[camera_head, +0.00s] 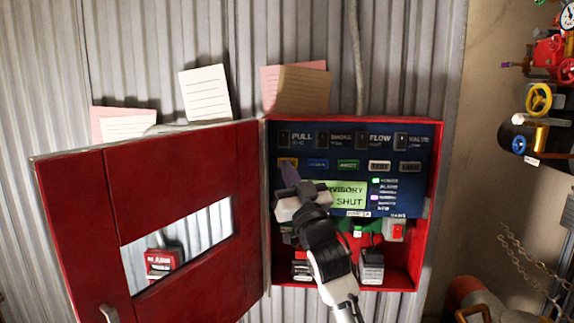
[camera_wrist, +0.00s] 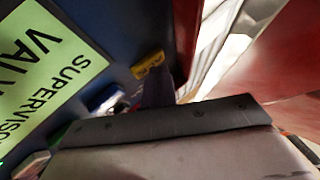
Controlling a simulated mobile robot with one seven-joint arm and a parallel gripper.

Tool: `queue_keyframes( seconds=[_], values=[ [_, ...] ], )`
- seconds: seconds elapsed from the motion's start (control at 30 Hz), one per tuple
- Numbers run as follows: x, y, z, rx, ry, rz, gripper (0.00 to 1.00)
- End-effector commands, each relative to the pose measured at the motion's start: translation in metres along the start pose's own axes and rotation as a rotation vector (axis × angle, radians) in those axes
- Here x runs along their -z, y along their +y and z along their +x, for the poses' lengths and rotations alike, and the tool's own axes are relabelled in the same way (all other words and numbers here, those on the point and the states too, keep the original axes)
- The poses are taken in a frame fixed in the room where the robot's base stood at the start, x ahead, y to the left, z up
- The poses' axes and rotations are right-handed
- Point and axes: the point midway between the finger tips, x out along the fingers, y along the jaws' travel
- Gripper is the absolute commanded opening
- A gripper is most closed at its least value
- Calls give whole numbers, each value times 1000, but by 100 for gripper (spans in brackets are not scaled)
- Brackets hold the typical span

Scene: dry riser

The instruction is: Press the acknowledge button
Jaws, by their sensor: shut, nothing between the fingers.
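A red alarm cabinet (camera_head: 432,205) stands open with a dark blue panel (camera_head: 304,150) inside. A row of small coloured buttons runs across it: yellow (camera_head: 287,161), blue (camera_head: 318,163), green (camera_head: 348,164), white (camera_head: 380,166) and a dark one (camera_head: 410,167). Their labels are too small to read, so I cannot tell which is acknowledge. My gripper (camera_head: 289,172) is shut and empty, its dark tips just below the yellow button. In the wrist view the tips (camera_wrist: 157,90) are close beside the yellow button (camera_wrist: 148,66); contact is unclear. My gripper partly hides the green display (camera_head: 349,195).
The red cabinet door (camera_head: 85,215) is swung open to the left, its edge close to my gripper. Batteries (camera_head: 371,268) and a red switch (camera_head: 397,231) sit low in the cabinet. Valves with coloured handwheels (camera_head: 539,98) and a chain are at the right.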

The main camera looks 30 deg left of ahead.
Motion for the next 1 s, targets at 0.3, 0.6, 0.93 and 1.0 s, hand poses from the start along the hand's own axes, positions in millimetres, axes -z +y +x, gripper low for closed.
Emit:
queue_keyframes(
  seconds=[0.3,0.6,0.93,1.0],
  values=[
    [-2,1,1,0,-1,0,0],
    [1,-2,-3,0,0,0,0],
    [8,-8,-12,-1,-1,0,0],
    [8,-8,-12,-1,-1,0,0]
  ],
)
